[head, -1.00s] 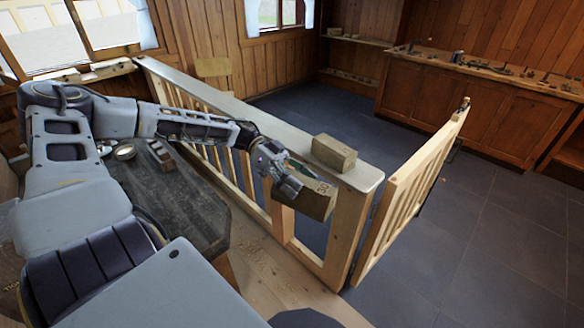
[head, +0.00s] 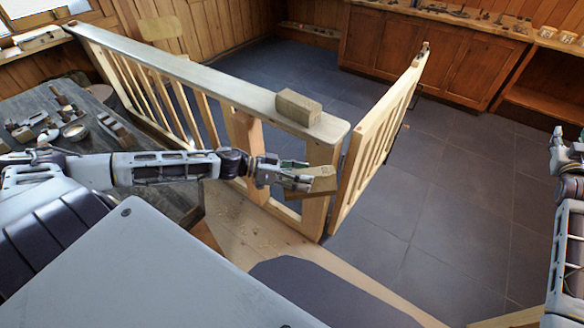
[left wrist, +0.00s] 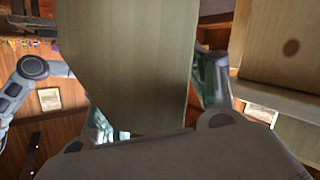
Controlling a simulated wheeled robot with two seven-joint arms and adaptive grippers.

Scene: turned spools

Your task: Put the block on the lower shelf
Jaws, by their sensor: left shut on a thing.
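My left gripper (head: 297,180) is shut on a wooden block (head: 322,184) and holds it in the air, on my side of the wooden railing. In the left wrist view the held block (left wrist: 130,70) fills the middle between the fingers. My right gripper (head: 558,140) shows at the right edge of the head view; its jaw state is unclear. A low wall shelf (head: 308,32) with small things shows at the back. An open shelf space (head: 545,103) is under the counter at the right. I cannot tell which is the lower shelf.
A second wooden block (head: 298,108) sits on the railing top (head: 200,80), beyond my left gripper. An open slatted gate (head: 378,145) stands at the railing's end. A dark bench (head: 95,110) with tools is at the left. The tiled floor (head: 455,180) past the gate is clear.

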